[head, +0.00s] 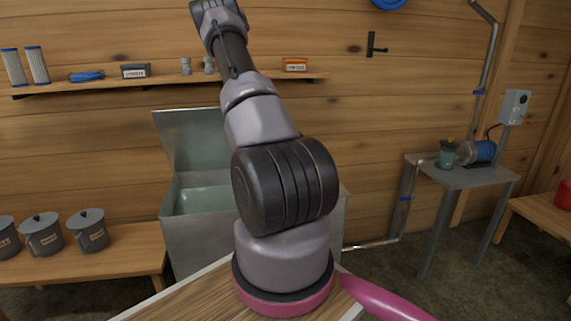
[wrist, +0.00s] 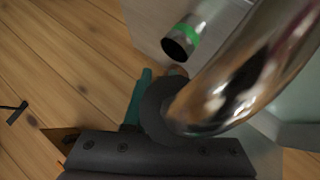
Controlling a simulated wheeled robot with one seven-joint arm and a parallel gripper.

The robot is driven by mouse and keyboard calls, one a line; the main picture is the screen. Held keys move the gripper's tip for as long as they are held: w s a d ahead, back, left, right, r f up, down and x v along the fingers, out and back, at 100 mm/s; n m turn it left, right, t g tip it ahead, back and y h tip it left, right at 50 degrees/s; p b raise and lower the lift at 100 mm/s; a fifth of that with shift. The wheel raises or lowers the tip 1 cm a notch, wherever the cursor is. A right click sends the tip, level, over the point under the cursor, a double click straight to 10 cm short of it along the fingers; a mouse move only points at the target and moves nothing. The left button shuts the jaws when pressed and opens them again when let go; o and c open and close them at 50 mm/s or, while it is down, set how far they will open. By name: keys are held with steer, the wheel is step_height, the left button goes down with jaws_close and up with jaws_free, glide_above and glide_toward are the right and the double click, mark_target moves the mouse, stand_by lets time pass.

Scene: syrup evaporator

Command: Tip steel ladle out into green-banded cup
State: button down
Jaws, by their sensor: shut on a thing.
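My gripper (wrist: 158,92) shows at the bottom of the wrist view, with a teal finger, and is shut on the steel ladle. The steel ladle (wrist: 240,75) is a large, shiny, curved metal shape close to the camera, filling the right of that view. The green-banded cup (wrist: 188,34) is a metal cylinder at the top middle, with a green band near its dark round end. It appears just beyond and left of the ladle, apart from it in the picture. The ladle's contents cannot be seen. The head view shows neither ladle, cup nor gripper; my arm reaches up out of frame.
An open metal tank (head: 205,235) stands behind my arm against the wooden wall. A shelf (head: 170,84) above it carries filters and small boxes. Lidded grey pails (head: 90,230) stand on a bench at left. A pump table (head: 460,175) stands at right, with floor clear before it.

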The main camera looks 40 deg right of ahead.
steer(key=shift+f, duration=1.3)
steer(key=shift+s+d+f+m+t+y, duration=0.3)
steer(key=shift+d+f+m+t+y, duration=0.05)
steer(key=shift+m+t+y, duration=1.55)
steer(key=shift+s+d+f+m+t+y, duration=0.3)
steer(key=shift+d+f+m+t+y, duration=0.1)
steer(key=shift+m+t+y, duration=1.5)
steer(key=shift+s+d+f+m+t+y, duration=0.35)
steer(key=shift+m+t+y, duration=1.2)
steer(key=shift+t, duration=0.65)
steer(key=shift+m, duration=0.25)
